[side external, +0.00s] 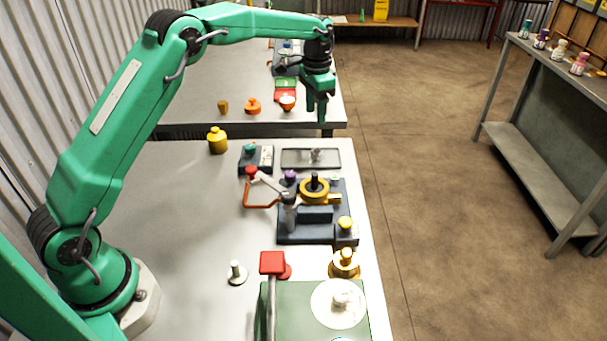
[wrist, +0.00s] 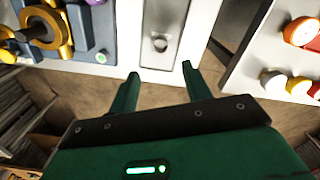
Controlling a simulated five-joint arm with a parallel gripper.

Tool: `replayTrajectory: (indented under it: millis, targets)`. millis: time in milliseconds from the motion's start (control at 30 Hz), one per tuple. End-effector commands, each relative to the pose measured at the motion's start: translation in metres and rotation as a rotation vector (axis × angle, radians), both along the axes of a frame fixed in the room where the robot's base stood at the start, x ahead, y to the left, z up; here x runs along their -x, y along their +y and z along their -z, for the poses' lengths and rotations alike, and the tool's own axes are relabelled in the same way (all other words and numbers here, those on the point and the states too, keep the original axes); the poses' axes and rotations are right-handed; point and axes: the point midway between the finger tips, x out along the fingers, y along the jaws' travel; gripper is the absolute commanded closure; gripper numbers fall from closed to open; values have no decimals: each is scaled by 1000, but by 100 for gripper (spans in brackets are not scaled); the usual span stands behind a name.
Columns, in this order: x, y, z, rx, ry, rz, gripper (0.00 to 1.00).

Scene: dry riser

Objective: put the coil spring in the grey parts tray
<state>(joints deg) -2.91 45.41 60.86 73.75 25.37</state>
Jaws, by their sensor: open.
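The grey parts tray (side external: 290,165) is a shallow rectangle near the far right edge of the bench; it also shows in the wrist view (wrist: 160,14). A small silvery-grey round piece (side external: 316,154) is within the tray's outline, and it shows in the wrist view (wrist: 160,43). It may be the coil spring, but its coils are too small to make out. My gripper (side external: 316,112) is raised beyond the tray, pointing down, with its fingers apart and nothing between them. In the wrist view the open fingers (wrist: 160,72) point toward the tray's near end.
A dark fixture (side external: 290,233) with a gold ring and a red-handled clamp (side external: 262,202) stand on the tray's near side. A yellow bottle (side external: 217,141) stands at the left. A gap separates this bench from a second bench (side external: 185,130) bearing orange pieces.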

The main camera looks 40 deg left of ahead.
Motion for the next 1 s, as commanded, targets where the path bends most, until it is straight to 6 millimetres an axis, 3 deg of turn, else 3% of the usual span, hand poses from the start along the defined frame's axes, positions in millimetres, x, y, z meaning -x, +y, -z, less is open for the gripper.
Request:
replayTrajectory:
  millis: [633, 767, 1000]
  targets:
    - [2, 0, -5, -1, -6, -3, 52]
    - [9, -2, -17, -1, -20, -14, 52]
    - [38, -6, -58, -1, -70, -52, 52]
